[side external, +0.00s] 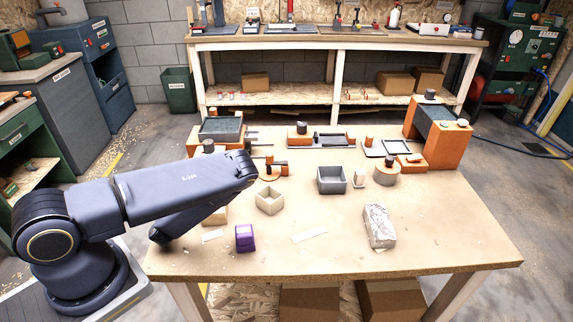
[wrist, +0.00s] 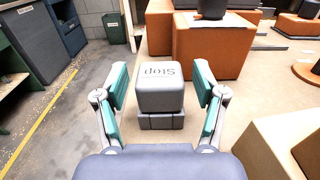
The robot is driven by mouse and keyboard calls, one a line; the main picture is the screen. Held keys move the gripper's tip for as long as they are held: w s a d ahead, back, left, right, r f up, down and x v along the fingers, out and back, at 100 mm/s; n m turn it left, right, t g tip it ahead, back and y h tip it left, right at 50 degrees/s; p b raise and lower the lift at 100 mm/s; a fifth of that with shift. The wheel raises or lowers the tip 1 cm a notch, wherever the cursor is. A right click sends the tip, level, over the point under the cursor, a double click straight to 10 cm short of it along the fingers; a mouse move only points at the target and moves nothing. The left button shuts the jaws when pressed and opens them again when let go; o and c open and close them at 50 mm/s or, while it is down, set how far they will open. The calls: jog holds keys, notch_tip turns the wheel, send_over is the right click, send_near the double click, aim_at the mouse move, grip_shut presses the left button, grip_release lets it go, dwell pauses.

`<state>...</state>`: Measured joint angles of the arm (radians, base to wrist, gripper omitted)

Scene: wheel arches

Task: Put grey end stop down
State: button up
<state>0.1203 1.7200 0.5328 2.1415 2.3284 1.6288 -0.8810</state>
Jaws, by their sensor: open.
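The grey end stop (wrist: 160,97), a rounded block with "Stop" on top and a narrower part below, stands upright between my fingers in the wrist view. It appears to rest on the tabletop, close in front of an orange block (wrist: 213,52). My gripper (wrist: 161,84) is open, with one teal-padded finger on each side of the stop and a visible gap to each. In the side view my arm hides the stop and the fingers.
A tan box (wrist: 272,147) stands to the right of my gripper in the wrist view. The table (side external: 330,255) also holds a purple block (side external: 245,238), a grey open box (side external: 332,180) and a silvery wrapped block (side external: 379,226). Its front right area is clear.

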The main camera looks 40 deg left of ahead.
jog(key=shift+r, duration=0.25)
jog(key=v, duration=1.1)
jog(key=shift+s+d, duration=0.2)
jog(key=shift+d, duration=0.05)
notch_tip(320, 180, up, 14)
jog(key=a+n+g+y, duration=0.1)
jog(key=n+g+y, duration=0.7)
jog(key=n+g, duration=0.25)
jog(key=s+d+r+n+g+h, duration=0.2)
jog(key=s+r+n+g+h, duration=0.35)
jog(key=n+g, duration=0.45)
jog(key=w+d+r+n+t+h, duration=0.1)
jog(key=d+r+n+t+h, duration=0.2)
jog(key=d, duration=0.6)
jog(key=w+d+r+n+t+h, duration=0.1)
jog(key=d+r+n+t+h, duration=0.2)
jog(key=d+r+t+h, duration=0.5)
jog(key=d+t+h, duration=0.2)
jog(key=h, duration=0.2)
jog(key=shift+r, duration=0.35)
